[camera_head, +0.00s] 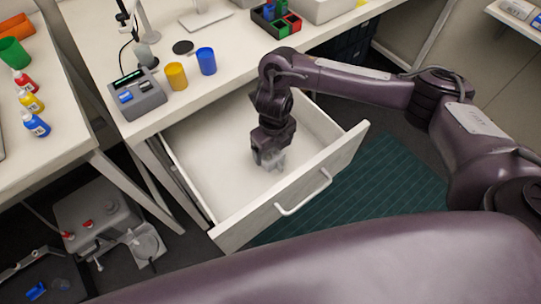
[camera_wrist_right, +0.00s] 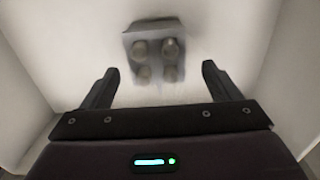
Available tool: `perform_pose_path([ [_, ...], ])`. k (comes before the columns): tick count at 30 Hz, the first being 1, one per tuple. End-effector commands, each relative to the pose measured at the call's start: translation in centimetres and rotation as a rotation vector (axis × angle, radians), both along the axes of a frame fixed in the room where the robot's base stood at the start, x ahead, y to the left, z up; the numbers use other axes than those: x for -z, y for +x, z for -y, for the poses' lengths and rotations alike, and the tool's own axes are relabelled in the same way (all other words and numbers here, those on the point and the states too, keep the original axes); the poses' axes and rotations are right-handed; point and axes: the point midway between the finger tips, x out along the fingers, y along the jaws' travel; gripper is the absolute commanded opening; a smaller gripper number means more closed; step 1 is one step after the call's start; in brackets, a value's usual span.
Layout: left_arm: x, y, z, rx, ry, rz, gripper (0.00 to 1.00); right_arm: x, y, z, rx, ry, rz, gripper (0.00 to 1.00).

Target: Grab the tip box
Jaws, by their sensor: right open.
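A small grey, partly see-through box with several round shapes on it, apparently the tip box (camera_wrist_right: 154,65), lies on the floor of the open drawer. In the head view its pale edge (camera_head: 279,161) shows beside my right gripper, which hides much of it. My right gripper (camera_head: 266,161) reaches down into the drawer. In the right wrist view the fingers of the right gripper (camera_wrist_right: 157,82) are spread wide, with the box ahead of and between them; nothing is held. My left gripper is not in view.
The white drawer (camera_head: 205,160) is pulled out, with walls around my right gripper and a front panel with a handle (camera_head: 304,193). Above it, the desk (camera_head: 235,61) carries a grey device (camera_head: 138,95), a yellow cup (camera_head: 176,77) and a blue cup (camera_head: 206,61). The drawer's left side is clear.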

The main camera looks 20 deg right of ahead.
Motion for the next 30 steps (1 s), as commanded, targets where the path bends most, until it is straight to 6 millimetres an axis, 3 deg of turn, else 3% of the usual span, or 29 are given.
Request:
perform_pose_path([
  [1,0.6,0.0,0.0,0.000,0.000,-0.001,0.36,1.3,-0.2,-0.2,0.001,0.001,-0.005,0.83],
  [6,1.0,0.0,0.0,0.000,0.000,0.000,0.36,3.4,-0.1,-0.3,0.002,0.000,-0.003,0.83],
  [16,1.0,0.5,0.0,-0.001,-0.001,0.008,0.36,3.8,0.0,-0.3,0.001,0.000,0.001,0.82],
  [27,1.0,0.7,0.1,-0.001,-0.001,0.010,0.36,3.8,0.0,-0.3,0.001,0.000,0.001,0.34],
  [30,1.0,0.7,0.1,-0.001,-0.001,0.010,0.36,3.8,0.1,-0.3,0.001,0.001,0.002,0.33],
])
